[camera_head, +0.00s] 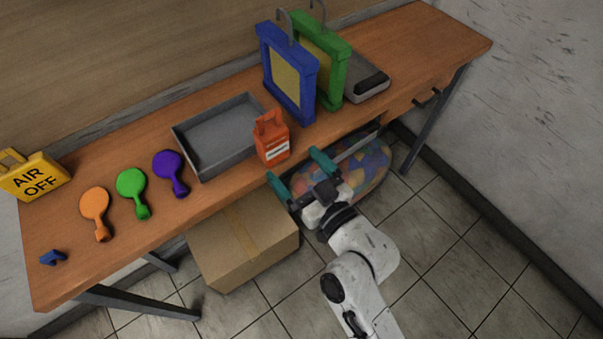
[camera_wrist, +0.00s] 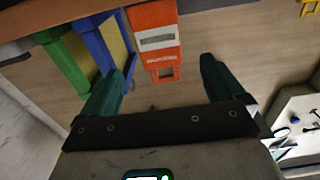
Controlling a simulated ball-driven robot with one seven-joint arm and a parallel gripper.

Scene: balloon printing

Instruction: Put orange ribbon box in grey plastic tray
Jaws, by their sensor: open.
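The orange ribbon box (camera_head: 271,140) stands upright on the table at its front edge, just right of the grey plastic tray (camera_head: 178,137). The tray lies flat on the table and looks empty. My gripper (camera_head: 296,168) is open in front of the table edge, close to the box, with its green fingers apart and nothing between them. In the wrist view the box (camera_wrist: 154,52) shows upside down, beyond and between the open fingers of my gripper (camera_wrist: 165,85). I cannot tell the exact gap between the fingers and the box.
Blue (camera_head: 288,72) and green (camera_head: 330,62) frames stand right of the box, with a grey device (camera_head: 362,82) behind. A yellow sign (camera_head: 36,179) stands far left. A cardboard box (camera_head: 235,255) is below.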

